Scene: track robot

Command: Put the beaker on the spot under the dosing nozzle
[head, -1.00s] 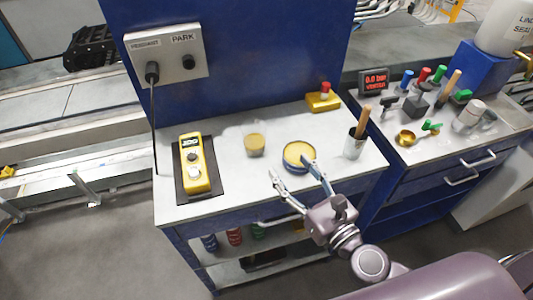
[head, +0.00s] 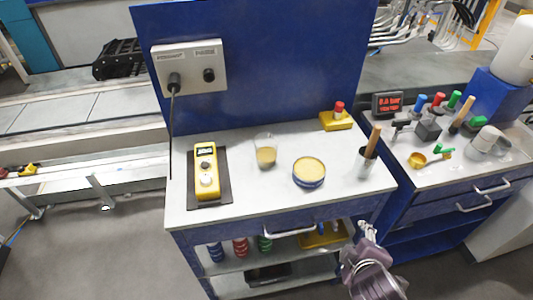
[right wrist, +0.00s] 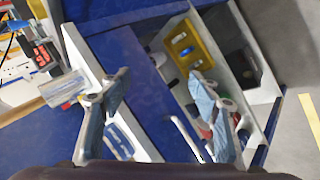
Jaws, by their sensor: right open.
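The clear beaker (head: 266,153) with tan contents stands upright on the white worktop (head: 240,212), between a yellow handheld device and a round blue tin. My right gripper (head: 368,232) is low in front of the bench's front edge, apart from the beaker. In the right wrist view it is open and empty (right wrist: 160,88), with the bench drawer and shelf behind its fingers. I cannot make out the dosing nozzle or the spot under it. My left gripper is out of view.
The yellow device (head: 205,173) lies on a dark mat. The blue tin (head: 309,172) and a cup with a wooden handle (head: 366,163) stand right of the beaker. A red-button box (head: 337,120) is behind. The right bench holds valves and a pressure display (head: 387,104).

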